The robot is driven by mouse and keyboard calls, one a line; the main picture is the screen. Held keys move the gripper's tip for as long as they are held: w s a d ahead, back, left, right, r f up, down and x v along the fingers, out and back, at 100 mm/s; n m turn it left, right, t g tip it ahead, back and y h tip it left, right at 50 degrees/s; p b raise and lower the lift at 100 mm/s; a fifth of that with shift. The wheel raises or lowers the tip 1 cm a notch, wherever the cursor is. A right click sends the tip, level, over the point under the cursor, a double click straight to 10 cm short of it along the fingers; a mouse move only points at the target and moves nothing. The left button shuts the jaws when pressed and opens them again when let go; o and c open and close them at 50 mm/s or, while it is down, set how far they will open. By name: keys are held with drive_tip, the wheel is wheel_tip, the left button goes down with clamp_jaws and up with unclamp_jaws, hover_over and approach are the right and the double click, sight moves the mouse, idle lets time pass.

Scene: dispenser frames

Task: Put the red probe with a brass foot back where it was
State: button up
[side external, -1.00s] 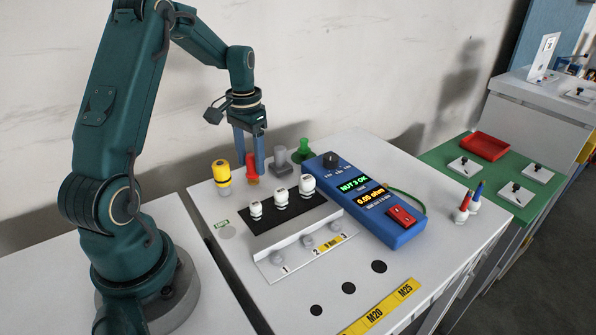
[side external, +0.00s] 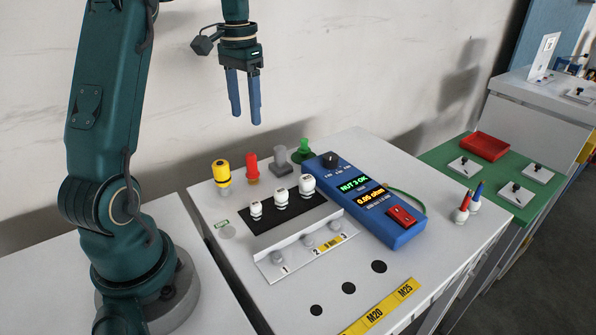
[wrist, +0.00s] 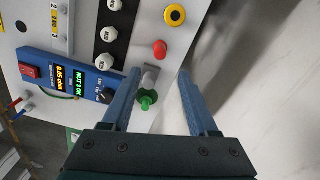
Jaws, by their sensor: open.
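The red probe (side external: 252,167) stands upright at the back of the white bench, between a yellow piece (side external: 221,173) and a grey one (side external: 280,161). Its red top also shows in the wrist view (wrist: 159,49); its foot is too small or hidden to make out. My gripper (side external: 246,120) is open and empty, with its blue fingers pointing down above the back row, clear of the red probe. In the wrist view the open fingers (wrist: 160,72) have nothing held between them.
A green piece (side external: 304,149) ends the back row. In front are several white-capped pieces on a black strip (side external: 262,226) and a blue meter (side external: 393,235) reading "NUT 3 OK". Small red and blue tipped pieces (side external: 463,208) stand at the right. The bench front has dark round spots.

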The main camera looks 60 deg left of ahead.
drive_tip(key=s+d+r+m+t, duration=0.1)
drive_tip(key=d+r, duration=0.2)
drive_tip(key=d, duration=0.5)
drive_tip(key=s+d+f+m+t, duration=0.2)
drive_tip(key=s+d+f+t, duration=0.1)
drive_tip(key=s+d, duration=0.7)
drive_tip(key=d+t, duration=0.1)
drive_tip(key=d, duration=0.2)
drive_tip(key=shift+t, duration=0.3)
